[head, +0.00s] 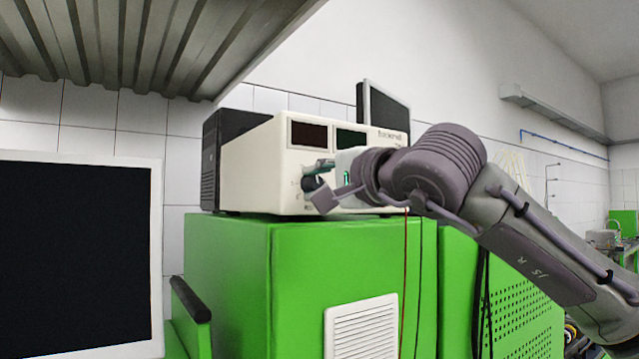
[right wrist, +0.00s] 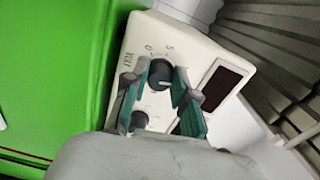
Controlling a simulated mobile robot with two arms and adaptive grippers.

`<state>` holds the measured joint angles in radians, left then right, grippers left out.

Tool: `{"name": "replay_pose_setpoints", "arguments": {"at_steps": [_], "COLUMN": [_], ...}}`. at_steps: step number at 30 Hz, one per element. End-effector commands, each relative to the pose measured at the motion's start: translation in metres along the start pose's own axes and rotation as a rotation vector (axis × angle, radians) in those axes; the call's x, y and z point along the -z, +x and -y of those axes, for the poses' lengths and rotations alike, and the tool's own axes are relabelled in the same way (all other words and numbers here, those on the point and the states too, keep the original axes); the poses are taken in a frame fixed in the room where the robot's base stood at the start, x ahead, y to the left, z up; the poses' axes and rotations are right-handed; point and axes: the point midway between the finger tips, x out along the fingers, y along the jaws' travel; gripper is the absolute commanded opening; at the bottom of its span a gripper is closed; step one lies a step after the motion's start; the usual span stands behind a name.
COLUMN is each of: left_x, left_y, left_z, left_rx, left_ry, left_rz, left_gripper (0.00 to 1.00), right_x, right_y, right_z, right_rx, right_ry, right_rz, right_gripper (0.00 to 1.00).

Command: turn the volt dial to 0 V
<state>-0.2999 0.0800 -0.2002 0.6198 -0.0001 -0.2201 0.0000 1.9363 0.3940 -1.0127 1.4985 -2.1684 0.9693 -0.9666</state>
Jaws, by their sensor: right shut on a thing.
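The volt dial (right wrist: 160,74) is a dark round knob on the cream front panel of the power supply (head: 255,165). In the right wrist view, printed marks and the word VOLT stand beside it. My right gripper (right wrist: 162,73) is shut on the dial, with one green-padded finger on each side. In the head view, my right gripper (head: 322,180) is at the panel's lower left and partly covers the dial. Which mark the dial points to is too small to tell. A second dark knob (right wrist: 139,120) sits nearby, partly hidden by my gripper. My left gripper is not in view.
The supply stands on a green cabinet (head: 230,250). Its panel has two dark displays, one on the left (head: 309,134). A black-screened monitor (head: 75,250) stands at the left. A ribbed grey shelf (head: 130,45) hangs above. Thin cables run down the cabinet front.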

Motion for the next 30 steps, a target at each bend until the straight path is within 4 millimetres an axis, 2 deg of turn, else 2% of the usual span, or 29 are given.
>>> {"name": "replay_pose_setpoints", "arguments": {"at_steps": [30], "left_x": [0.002], "left_y": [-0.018], "left_z": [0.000], "left_rx": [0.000], "left_ry": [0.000], "left_rz": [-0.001], "left_gripper": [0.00], "right_x": [0.002], "right_y": [-0.001], "right_z": [0.000], "right_rx": [0.002], "right_ry": [-0.965], "right_rz": [-0.002], "right_gripper": [0.00]}}
